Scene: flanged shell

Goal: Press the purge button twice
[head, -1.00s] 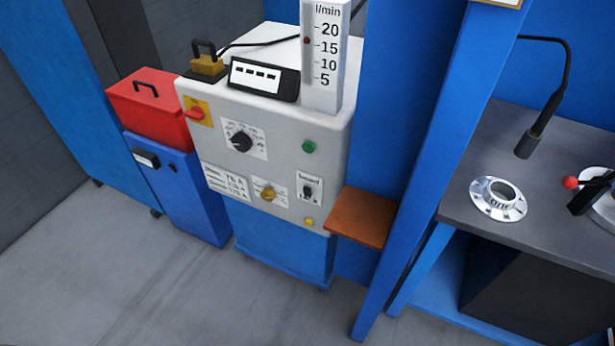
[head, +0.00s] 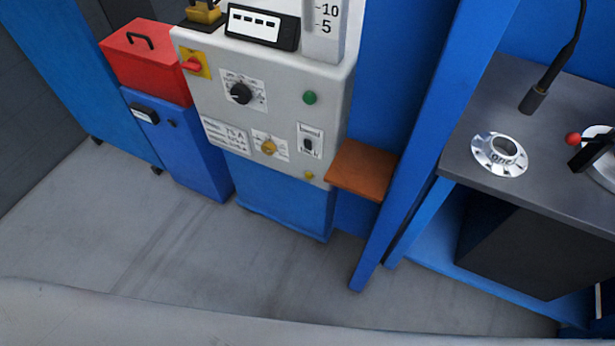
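A grey control panel (head: 210,110) stands in the middle left of the head view. It carries a round green button (head: 310,98) on its right side and a small yellow button (head: 308,175) near its lower right edge. No readable label tells which one is the purge button. Neither of my grippers is in view.
The panel also has a red switch (head: 192,65), a black knob (head: 241,93), a yellow knob (head: 268,147) and a toggle (head: 309,142). A brown shelf (head: 361,170) and blue post (head: 435,130) stand right of it. A dark bench (head: 560,160) holds a flanged metal part (head: 499,155). Grey floor (head: 150,260) is clear in front.

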